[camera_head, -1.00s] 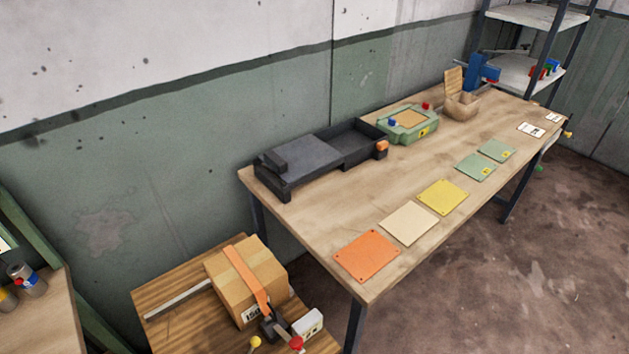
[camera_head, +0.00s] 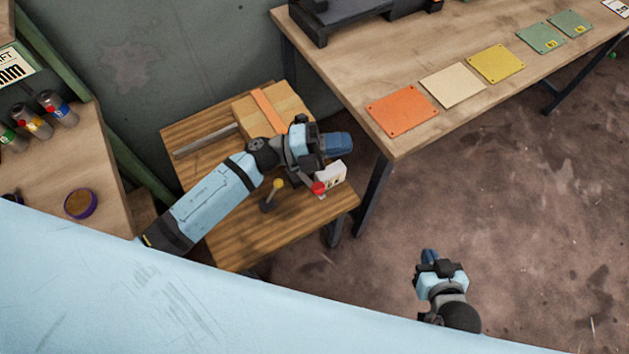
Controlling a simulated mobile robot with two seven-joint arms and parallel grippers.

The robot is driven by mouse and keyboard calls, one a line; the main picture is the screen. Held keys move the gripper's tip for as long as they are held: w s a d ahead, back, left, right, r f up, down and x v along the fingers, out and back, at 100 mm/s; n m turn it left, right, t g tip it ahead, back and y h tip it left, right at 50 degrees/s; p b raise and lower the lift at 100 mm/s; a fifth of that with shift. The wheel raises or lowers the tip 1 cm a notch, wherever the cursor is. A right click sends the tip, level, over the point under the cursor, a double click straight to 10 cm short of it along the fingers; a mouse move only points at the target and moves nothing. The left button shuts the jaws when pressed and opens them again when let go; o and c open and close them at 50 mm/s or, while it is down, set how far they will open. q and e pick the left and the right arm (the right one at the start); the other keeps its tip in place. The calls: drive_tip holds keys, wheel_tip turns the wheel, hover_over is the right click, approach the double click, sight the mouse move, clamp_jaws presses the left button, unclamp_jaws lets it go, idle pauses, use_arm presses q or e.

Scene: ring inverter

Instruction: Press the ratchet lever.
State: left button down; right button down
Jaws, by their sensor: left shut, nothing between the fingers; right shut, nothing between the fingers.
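The small wooden table holds a cardboard box (camera_head: 284,100) with an orange strap (camera_head: 269,112) over it. A lever's red knob (camera_head: 318,187) shows just below my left gripper in the picture; the rest of that lever and the ratchet are mostly hidden by my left wrist. A separate lever with a yellow knob (camera_head: 278,183) stands to its left. My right gripper (camera_head: 430,256) is shut and empty, over the open floor.
A white labelled block (camera_head: 331,176) sits beside the red knob. A metal bar (camera_head: 207,141) lies left of the box. The long workbench (camera_head: 390,150) with coloured plates stands to the upper right. Another bench (camera_head: 80,165) with small bottles is at left. The floor at right is clear.

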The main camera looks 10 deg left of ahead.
use_arm(q)
wheel_tip(320, 180, down, 3)
drive_tip(key=m+g+y+b, duration=0.1)
drive_tip(key=m+g+y, duration=0.1)
drive_tip(key=m+g, duration=0.5)
drive_tip(key=m+g+y+b, duration=0.3)
drive_tip(key=m+y, duration=0.4)
drive_tip(key=y, duration=0.6)
hover_over(317, 187)
drive_tip(key=w+a, duration=0.6)
wheel_tip(317, 187, down, 7)
drive_tip(key=shift+f, duration=0.15)
drive_tip(key=p+x, duration=0.1)
drive_tip(key=x, duration=1.3)
drive_tip(key=shift+s+a+p, duration=0.15)
drive_tip(key=shift+a+p, duration=0.05)
drive_tip(key=shift+p, duration=0.1)
drive_tip(key=shift+s+f, duration=0.1)
drive_tip(key=shift+f, duration=0.05)
